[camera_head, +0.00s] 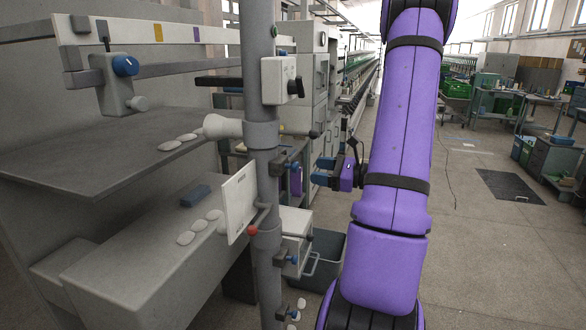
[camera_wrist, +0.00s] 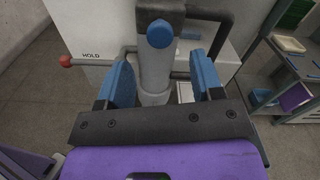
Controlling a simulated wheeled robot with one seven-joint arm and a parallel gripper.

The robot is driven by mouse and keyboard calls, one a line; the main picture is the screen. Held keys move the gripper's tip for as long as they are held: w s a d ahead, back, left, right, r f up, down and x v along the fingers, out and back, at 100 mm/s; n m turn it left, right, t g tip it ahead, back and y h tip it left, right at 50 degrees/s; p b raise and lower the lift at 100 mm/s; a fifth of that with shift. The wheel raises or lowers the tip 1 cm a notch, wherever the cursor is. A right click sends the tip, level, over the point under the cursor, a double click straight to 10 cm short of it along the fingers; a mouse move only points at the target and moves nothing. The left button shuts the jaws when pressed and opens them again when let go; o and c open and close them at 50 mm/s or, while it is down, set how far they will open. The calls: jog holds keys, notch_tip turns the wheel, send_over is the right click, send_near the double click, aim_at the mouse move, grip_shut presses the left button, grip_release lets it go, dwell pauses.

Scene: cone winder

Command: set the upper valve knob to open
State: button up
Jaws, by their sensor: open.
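A grey vertical post (camera_head: 262,120) carries several small dark valve fittings with blue ends. The upper valve knob (camera_head: 295,166) is blue and sticks out to the right; in the wrist view the blue knob (camera_wrist: 160,33) sits on a dark block at the top of the post. Its setting cannot be read. My gripper (camera_head: 323,171) is right of this knob, apart from it, at nearly its height. My gripper (camera_wrist: 162,82) is open and empty; its blue fingers appear on either side of the post, with the knob beyond the fingertips.
A white HOLD panel (camera_head: 238,203) and a rod with a red ball (camera_head: 252,230) are beside the post. A lower blue knob (camera_head: 292,259) sits below. A switch box (camera_head: 281,80) is above. A grey bin (camera_head: 322,262) stands behind.

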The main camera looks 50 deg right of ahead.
aim_at(298, 167)
jog(key=x, duration=0.7)
jog(key=shift+w+a, duration=0.1)
jog(key=shift+w, duration=0.25)
